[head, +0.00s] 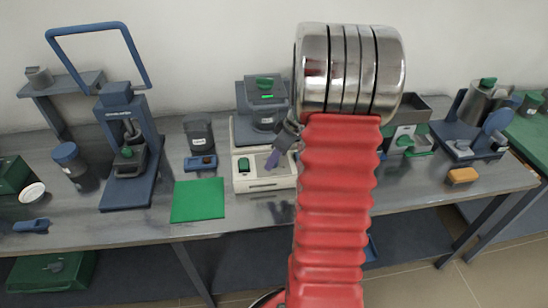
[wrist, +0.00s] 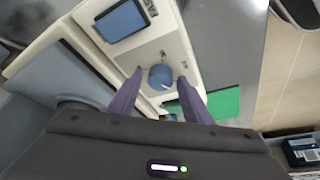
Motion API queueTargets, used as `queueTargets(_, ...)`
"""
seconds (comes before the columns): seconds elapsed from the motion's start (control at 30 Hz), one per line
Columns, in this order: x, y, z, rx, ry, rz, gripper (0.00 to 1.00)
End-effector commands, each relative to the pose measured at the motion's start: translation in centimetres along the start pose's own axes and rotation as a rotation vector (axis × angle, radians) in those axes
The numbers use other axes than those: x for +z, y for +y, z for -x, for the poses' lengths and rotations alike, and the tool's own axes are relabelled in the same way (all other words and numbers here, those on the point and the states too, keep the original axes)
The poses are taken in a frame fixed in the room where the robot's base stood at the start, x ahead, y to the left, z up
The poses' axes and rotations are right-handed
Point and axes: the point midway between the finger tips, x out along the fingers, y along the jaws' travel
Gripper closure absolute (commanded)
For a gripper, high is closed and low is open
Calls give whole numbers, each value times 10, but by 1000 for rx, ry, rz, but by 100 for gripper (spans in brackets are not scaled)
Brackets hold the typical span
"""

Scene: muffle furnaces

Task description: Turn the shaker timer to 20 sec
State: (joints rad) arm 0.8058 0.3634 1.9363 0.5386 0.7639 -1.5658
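The shaker (head: 262,184) stands mid-bench in the head view, with a pale front panel and a blue-grey upper body. The dial's scale is too small to read. My gripper (head: 270,163) hangs over the panel in the head view, its purple fingers pointing down. In the wrist view the open fingers (wrist: 160,74) lie on either side of the dial, with gaps visible. I cannot tell whether the tips reach down to it.
A green mat (head: 198,200) lies left of the shaker. A small blue device (head: 200,163) and a dark container (head: 198,136) stand behind it. A blue-framed press (head: 128,150) is further left. An orange block (head: 462,176) lies right. My red arm hides bench right of the shaker.

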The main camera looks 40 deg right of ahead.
Motion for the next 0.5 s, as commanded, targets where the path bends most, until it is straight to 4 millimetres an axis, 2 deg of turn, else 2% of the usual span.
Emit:
queueTargets(0.07, 0, 0, 0, 0, 0, 0, 61)
queueTargets(0.5, 0, 1, 0, 2, 0, 0, 92)
